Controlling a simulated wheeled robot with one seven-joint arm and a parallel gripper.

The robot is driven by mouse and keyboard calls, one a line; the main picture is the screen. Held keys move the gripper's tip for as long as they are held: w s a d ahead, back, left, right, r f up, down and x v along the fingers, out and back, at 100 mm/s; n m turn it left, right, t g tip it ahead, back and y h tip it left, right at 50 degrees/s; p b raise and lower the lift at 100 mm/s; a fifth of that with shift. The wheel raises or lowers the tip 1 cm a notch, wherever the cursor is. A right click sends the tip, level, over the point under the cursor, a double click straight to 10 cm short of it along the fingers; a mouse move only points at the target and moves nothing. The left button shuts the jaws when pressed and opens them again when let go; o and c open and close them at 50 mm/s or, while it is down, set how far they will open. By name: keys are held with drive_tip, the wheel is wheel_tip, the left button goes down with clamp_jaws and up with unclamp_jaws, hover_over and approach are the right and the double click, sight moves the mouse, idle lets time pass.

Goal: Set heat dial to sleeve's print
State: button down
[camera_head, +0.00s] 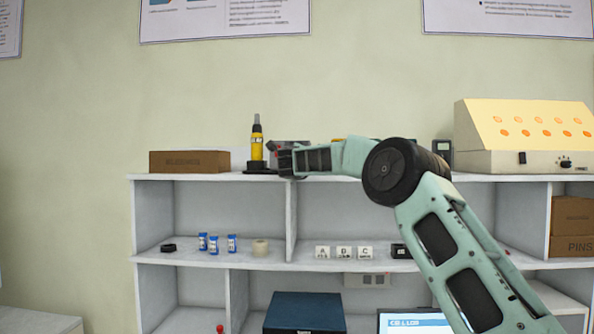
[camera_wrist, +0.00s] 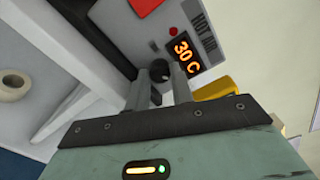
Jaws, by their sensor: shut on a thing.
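A yellow hot-air tool (camera_head: 257,146) stands upright just left of my gripper. A brown box (camera_head: 189,162) lies further left and a cream panel (camera_head: 522,137) stands right. Below are a tape roll (camera_head: 260,247), blocks marked A, B, C (camera_head: 344,252) and a dark blue box (camera_head: 304,312).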

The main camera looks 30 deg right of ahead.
drive_tip(key=shift+f+m+b, duration=0.2)
drive_tip(key=shift+m+b, duration=0.65)
drive_tip(key=shift+m, duration=0.75)
drive_tip(key=c, duration=1.2)
unclamp_jaws()
